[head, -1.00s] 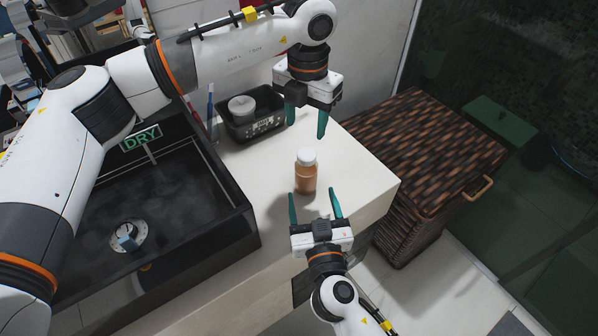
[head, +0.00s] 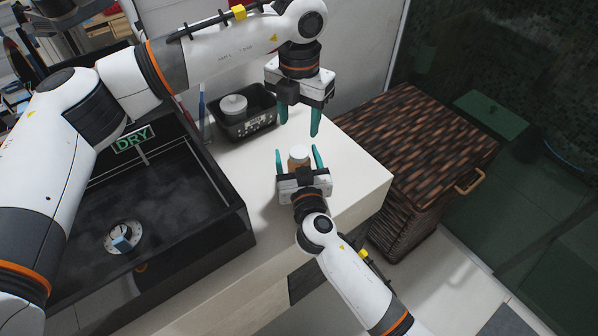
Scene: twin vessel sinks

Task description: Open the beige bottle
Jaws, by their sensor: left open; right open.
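The beige bottle (head: 294,164), an orange-beige body with a white cap (head: 299,152), stands upright on the white counter. My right gripper (head: 298,154) is open, with one finger on each side of the bottle near its top. Its palm hides most of the bottle's body, and I cannot tell whether the fingers touch it. My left gripper (head: 298,126) is open and empty, pointing down above the counter, a little behind and above the cap in the picture.
A black basket (head: 243,124) holding a round grey container stands behind the bottle to the left. A black sink (head: 215,240) with a DRY sign is at left. A woven hamper (head: 420,150) stands right of the counter (head: 350,176).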

